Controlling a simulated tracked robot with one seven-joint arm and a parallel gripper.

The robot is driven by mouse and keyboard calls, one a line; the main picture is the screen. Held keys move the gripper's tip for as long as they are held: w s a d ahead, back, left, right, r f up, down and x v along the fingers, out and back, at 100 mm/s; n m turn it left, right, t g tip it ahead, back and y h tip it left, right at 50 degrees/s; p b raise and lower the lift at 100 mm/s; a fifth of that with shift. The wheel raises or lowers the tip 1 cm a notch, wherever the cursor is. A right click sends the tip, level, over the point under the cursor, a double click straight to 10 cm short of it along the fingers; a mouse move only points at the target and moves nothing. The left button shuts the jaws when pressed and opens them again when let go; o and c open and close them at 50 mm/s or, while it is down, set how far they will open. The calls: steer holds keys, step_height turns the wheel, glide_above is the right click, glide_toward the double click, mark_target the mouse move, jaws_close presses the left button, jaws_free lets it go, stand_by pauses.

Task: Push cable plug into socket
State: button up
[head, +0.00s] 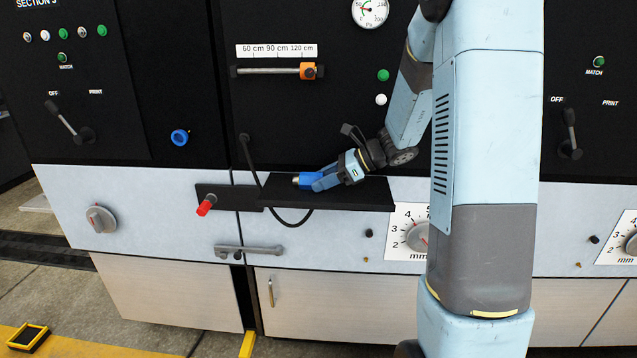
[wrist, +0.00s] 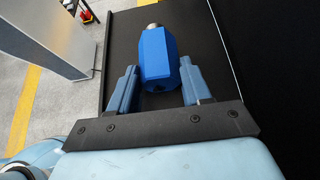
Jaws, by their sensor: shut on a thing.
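A blue plug (head: 304,180) with a metal tip is at the black shelf on the machine front. In the wrist view the blue plug (wrist: 157,55) lies between the two light-blue fingers, its metal tip pointing away. My gripper (head: 316,181) reaches in from the right and is shut on the plug; it also shows in the wrist view (wrist: 158,75). A black cable (head: 253,172) hangs from the panel and loops below the shelf; its join with the plug is hidden. A blue ring (head: 180,137), possibly the socket, is on the black panel to the left, apart from the plug.
The black shelf (head: 345,196) juts out under my gripper. A red knob (head: 206,205) and a grey handle (head: 248,250) stick out nearby. A rod with an orange slider (head: 308,71) is above. The panel between plug and blue ring is mostly clear apart from the cable.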

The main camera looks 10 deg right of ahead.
steer(key=shift+r, duration=0.45)
stand_by(0.6)
steer(key=shift+r, duration=2.45)
steer(key=o, duration=0.5)
steer(key=c, duration=0.4)
steer(key=shift+c, duration=0.2)
